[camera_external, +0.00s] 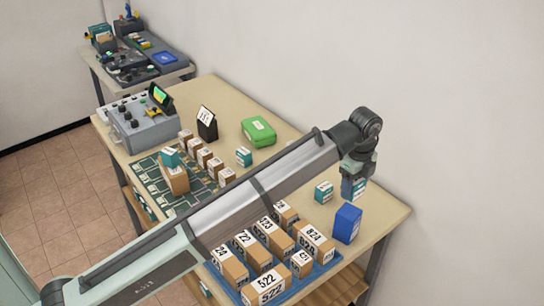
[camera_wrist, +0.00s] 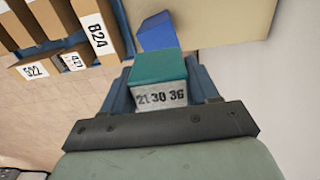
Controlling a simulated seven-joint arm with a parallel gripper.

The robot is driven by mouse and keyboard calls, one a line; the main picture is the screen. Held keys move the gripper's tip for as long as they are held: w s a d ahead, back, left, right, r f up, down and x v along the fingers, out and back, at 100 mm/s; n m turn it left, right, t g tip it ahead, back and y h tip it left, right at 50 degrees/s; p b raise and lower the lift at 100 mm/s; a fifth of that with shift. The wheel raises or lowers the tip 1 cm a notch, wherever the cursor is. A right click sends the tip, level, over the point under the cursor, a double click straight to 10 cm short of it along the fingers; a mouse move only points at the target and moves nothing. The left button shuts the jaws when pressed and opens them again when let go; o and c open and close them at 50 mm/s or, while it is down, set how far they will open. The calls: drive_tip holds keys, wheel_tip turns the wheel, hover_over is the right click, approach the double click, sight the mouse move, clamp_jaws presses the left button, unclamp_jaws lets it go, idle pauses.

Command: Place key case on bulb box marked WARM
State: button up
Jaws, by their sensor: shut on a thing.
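My gripper (camera_external: 357,172) is raised over the right end of the table. It is shut on a small teal-topped white box (camera_wrist: 160,94), which reads "21 30 36" in the wrist view. In the outside view this held box (camera_external: 353,188) hangs just above and behind the blue box (camera_external: 347,224). Similar teal-and-white boxes stand on the table (camera_external: 323,191), near the middle (camera_external: 244,157) and on a brown carton (camera_external: 171,158). A green case (camera_external: 258,131) lies near the wall. I cannot read WARM on any box, nor tell which thing is the key case.
A blue tray (camera_external: 238,289) holds several numbered brown cartons at the front. A black-and-white packet (camera_external: 207,123) and a grey machine (camera_external: 145,123) stand farther back.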

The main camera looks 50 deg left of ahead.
drive_tip(key=shift+f, duration=3.05)
drive_tip(key=shift+f, duration=0.1)
drive_tip(key=o, duration=1.1)
wheel_tip(320, 180, up, 12)
drive_tip(key=shift+r, duration=0.1)
